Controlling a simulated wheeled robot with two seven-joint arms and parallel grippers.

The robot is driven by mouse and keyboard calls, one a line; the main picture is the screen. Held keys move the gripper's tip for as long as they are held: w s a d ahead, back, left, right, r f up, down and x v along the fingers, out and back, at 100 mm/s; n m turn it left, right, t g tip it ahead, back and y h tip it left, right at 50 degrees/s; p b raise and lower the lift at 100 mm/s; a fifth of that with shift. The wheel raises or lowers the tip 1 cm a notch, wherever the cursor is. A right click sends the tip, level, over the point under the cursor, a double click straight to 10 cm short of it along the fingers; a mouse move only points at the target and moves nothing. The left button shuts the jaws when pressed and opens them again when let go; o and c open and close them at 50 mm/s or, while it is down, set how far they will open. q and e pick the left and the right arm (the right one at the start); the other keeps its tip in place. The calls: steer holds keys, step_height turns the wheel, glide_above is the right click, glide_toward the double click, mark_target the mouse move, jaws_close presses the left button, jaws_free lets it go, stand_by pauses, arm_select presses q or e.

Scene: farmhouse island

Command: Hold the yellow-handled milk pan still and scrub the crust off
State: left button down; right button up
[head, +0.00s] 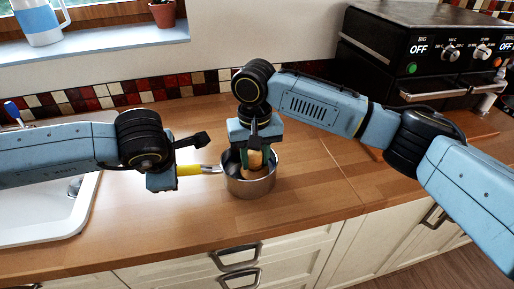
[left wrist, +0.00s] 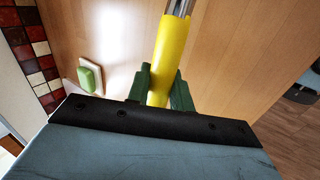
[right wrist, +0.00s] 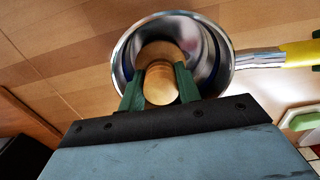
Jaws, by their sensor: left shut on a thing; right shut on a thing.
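The metal milk pan (head: 262,188) stands upright on the wooden worktop, its yellow handle (head: 189,170) pointing left. My left gripper (left wrist: 161,86) is shut around the yellow handle, one green finger on each side. My right gripper (right wrist: 160,82) points down into the pan and is shut on a round wooden brush (right wrist: 162,90), which also shows in the head view (head: 254,160). The brush's lower end is inside the pan. In the right wrist view the shiny pan wall (right wrist: 207,50) shows around it. The crust cannot be made out; brush and gripper hide most of the pan floor.
A green sponge (left wrist: 89,78) lies on a pale dish beside the handle, hidden in the head view. A white sink (head: 40,222) is at the left, a black oven (head: 400,50) at the back right. The worktop (head: 310,200) right of the pan is clear.

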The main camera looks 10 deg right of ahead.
arm_select(q)
steer(key=shift+s+f, duration=0.1)
steer(key=shift+f, duration=0.1)
arm_select(e)
steer(key=a, duration=0.3)
steer(key=shift+a, duration=0.2)
steer(key=shift+d, duration=2)
steer(key=shift+a+r, duration=0.1)
steer(key=shift+r, duration=3.95)
steer(key=shift+f, duration=0.2)
steer(key=shift+f, duration=3.7)
arm_select(q)
steer(key=shift+r, duration=0.1)
arm_select(e)
steer(key=shift+a+f, duration=0.2)
steer(key=shift+a, duration=0.1)
steer(key=shift+s+a, duration=0.1)
steer(key=shift+a, duration=1.4)
steer(key=shift+c, duration=0.3)
steer(key=shift+d, duration=1.85)
steer(key=shift+r, duration=4.1)
